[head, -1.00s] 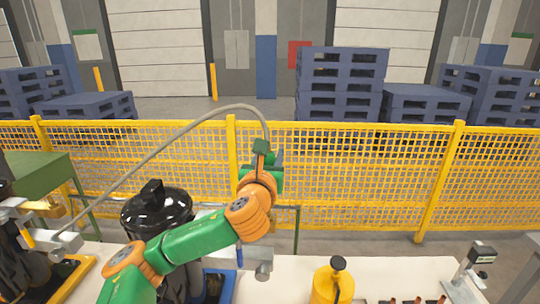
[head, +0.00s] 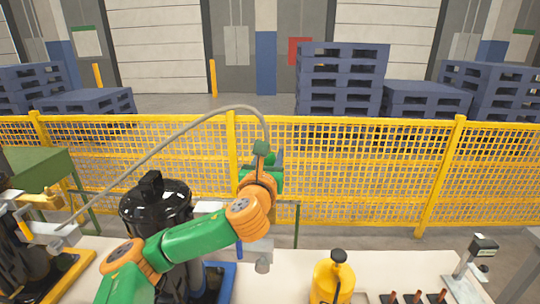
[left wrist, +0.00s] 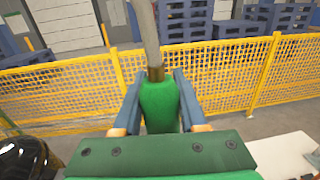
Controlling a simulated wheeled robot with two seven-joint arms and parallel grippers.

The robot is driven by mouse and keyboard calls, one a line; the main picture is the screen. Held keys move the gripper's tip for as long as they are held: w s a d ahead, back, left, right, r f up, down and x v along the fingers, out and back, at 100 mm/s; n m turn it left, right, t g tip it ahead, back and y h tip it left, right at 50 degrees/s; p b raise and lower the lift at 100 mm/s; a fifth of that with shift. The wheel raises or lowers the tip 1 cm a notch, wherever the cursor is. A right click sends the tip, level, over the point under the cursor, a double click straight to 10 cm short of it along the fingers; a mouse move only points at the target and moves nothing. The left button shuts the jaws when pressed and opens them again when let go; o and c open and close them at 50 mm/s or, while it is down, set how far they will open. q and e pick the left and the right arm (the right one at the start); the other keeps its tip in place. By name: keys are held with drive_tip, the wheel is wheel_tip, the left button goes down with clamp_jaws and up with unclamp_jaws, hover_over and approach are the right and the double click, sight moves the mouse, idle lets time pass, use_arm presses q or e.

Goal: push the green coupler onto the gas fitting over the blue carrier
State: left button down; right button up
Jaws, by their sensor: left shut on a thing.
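The green coupler (left wrist: 160,105) is held upright between the two fingers of my left gripper (left wrist: 160,112), with a grey hose rising from its top. In the head view the coupler (head: 260,147) and my left gripper (head: 262,165) are in front of the yellow fence, well above the table. The blue carrier (head: 229,283) is on the table, partly hidden behind my left arm. A grey block with a short round piece (head: 262,266) shows beside the carrier, below the gripper; I cannot tell whether this is the gas fitting. My right gripper is out of view.
The hose (head: 160,150) arcs left toward grey fittings over a yellow carrier (head: 68,280). A yellow bottle (head: 331,284), several brown-tipped pegs (head: 417,296) and a grey stand (head: 468,270) are at the right.

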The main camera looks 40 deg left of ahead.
use_arm(q)
drive_tip(key=shift+f, duration=0.35)
drive_tip(key=shift+c, duration=1.9)
unclamp_jaws()
drive_tip(key=shift+r, duration=0.1)
drive_tip(key=b+v, duration=0.1)
drive_tip(key=v, duration=0.1)
drive_tip(key=b+v, duration=0.1)
drive_tip(key=v, duration=0.1)
drive_tip(key=shift+d+f, duration=0.15)
drive_tip(key=shift+f, duration=0.1)
drive_tip(key=b+v, duration=0.3)
drive_tip(key=b, duration=0.2)
drive_tip(key=shift+r, duration=0.15)
